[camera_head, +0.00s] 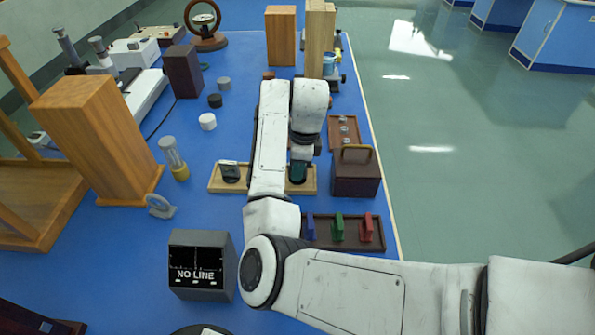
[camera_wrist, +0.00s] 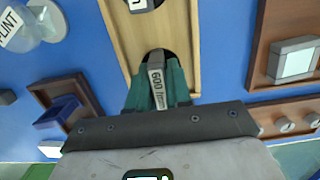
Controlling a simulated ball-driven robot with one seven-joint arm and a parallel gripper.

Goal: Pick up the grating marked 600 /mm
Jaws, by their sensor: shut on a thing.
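The grating marked 600 /mm (camera_wrist: 157,78) shows in the wrist view as a pale label in a dark holder, between the teal fingers of my gripper (camera_wrist: 158,88). The gripper is shut on it. The grating is over or in the end of a light wooden tray (camera_wrist: 125,45); I cannot tell whether it is lifted clear. In the head view my gripper (camera_head: 298,172) is over the right end of this tray (camera_head: 213,181), and my arm hides the tray's middle. Another dark grating holder (camera_head: 230,172) stands at the tray's left end.
A dark tray (camera_head: 325,243) with blue, green and red pieces lies nearer. A brown box with a handle (camera_head: 356,180) stands close right of the gripper. A display box (camera_head: 202,265) reads NO LINE. A tall wooden block (camera_head: 95,135) stands left.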

